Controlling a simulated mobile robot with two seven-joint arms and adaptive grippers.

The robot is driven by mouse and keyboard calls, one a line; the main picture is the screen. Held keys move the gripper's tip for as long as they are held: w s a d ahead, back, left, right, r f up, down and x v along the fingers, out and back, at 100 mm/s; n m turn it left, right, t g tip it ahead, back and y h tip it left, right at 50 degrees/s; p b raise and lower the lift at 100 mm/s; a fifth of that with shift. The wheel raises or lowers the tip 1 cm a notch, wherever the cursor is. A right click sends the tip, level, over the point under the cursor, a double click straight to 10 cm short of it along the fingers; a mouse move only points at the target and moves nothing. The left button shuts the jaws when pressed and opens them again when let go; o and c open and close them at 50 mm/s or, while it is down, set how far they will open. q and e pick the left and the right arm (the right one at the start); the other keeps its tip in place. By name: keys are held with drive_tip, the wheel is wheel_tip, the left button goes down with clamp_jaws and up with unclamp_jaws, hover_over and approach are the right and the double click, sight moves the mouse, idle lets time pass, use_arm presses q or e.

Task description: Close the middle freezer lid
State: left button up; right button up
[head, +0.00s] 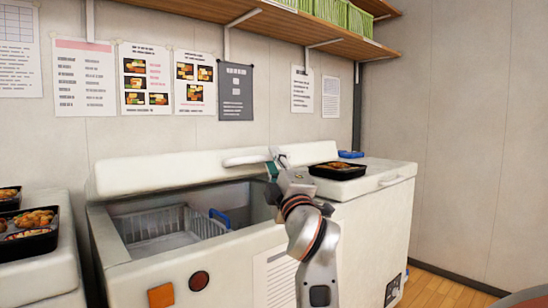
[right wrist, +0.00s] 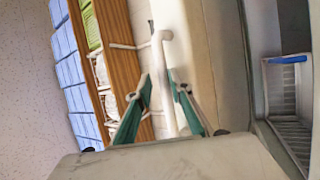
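The middle freezer lid (head: 150,178) stands raised at the back of the open freezer (head: 128,272), with its white bar handle (head: 248,157) near the upper edge. My right gripper (head: 273,160) is at the right end of this handle. In the right wrist view, the two green-padded fingers of my right gripper (right wrist: 160,108) are apart, and the white handle (right wrist: 166,85) runs into the space between them. Whether a finger touches it cannot be told. My left gripper is in neither view.
A wire basket (head: 165,222) with a blue handle (head: 220,217) sits inside the open freezer. To the right, a closed lid (head: 375,178) bears a bento tray (head: 337,174). More bento trays (head: 30,243) are at the left. A wooden shelf (head: 270,22) hangs above.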

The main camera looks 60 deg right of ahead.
drive_tip(key=s+a+f, duration=0.2)
drive_tip(key=a+f, duration=0.1)
drive_tip(key=f, duration=0.3)
drive_tip(key=shift+a, duration=0.3)
idle(0.3)
drive_tip(key=shift+r, duration=0.1)
drive_tip(key=shift+c, duration=0.7)
